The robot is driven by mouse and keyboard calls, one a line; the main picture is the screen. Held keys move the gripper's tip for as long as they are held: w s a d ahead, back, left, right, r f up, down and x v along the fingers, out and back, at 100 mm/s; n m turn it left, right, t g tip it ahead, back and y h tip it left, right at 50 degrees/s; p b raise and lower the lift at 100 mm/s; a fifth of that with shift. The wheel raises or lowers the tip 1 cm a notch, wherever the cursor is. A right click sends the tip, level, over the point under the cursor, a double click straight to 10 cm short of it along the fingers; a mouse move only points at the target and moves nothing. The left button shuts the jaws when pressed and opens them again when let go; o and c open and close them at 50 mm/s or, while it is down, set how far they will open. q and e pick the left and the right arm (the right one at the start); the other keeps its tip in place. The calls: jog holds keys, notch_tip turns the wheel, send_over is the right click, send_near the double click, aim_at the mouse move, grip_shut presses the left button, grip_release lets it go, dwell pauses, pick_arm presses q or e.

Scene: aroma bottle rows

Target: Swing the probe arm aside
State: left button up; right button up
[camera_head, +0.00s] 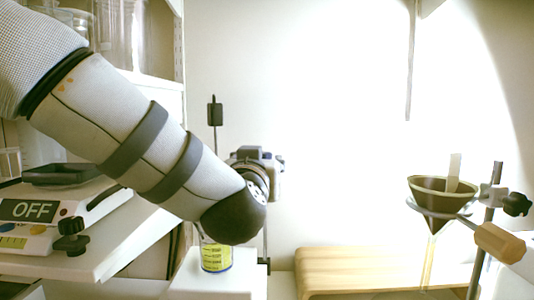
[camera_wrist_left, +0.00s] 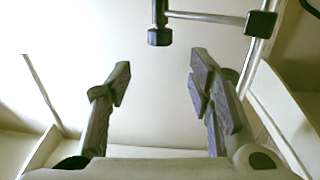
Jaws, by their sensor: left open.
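The probe arm (camera_wrist_left: 210,17) shows in the left wrist view as a thin horizontal bar at the top. A dark block hangs at its left end, and a dark clamp joins its right end to a metal rod (camera_wrist_left: 262,45). My left gripper (camera_wrist_left: 160,68) is open, with nothing between its fingers; the bar lies beyond the fingertips. In the head view my left arm comes from the left and hides the fingers. A thin upright rod with a black piece (camera_head: 215,110) stands behind the arm; I cannot tell if it belongs to the probe arm. My right gripper is not in view.
A small bottle (camera_head: 216,256) with a blue and yellow label stands on a white block (camera_head: 240,280) below my wrist. A scale (camera_head: 75,205) reading OFF is at left. A funnel (camera_head: 440,200) on a stand and a wooden bench (camera_head: 345,265) are at right.

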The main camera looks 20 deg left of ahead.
aim_at(264, 157)
pick_arm(q)
jog(key=w, duration=0.3)
jog(key=w+a+b, duration=0.1)
jog(key=w, duration=0.2)
jog(key=w+a, duration=0.1)
jog(key=w, duration=0.2)
jog(key=shift+w+f+b, duration=0.1)
jog(key=shift+f+b, duration=0.2)
jog(key=shift+f, duration=0.05)
jog(key=shift+w+r, duration=0.15)
jog(key=shift+w, duration=0.4)
grip_shut()
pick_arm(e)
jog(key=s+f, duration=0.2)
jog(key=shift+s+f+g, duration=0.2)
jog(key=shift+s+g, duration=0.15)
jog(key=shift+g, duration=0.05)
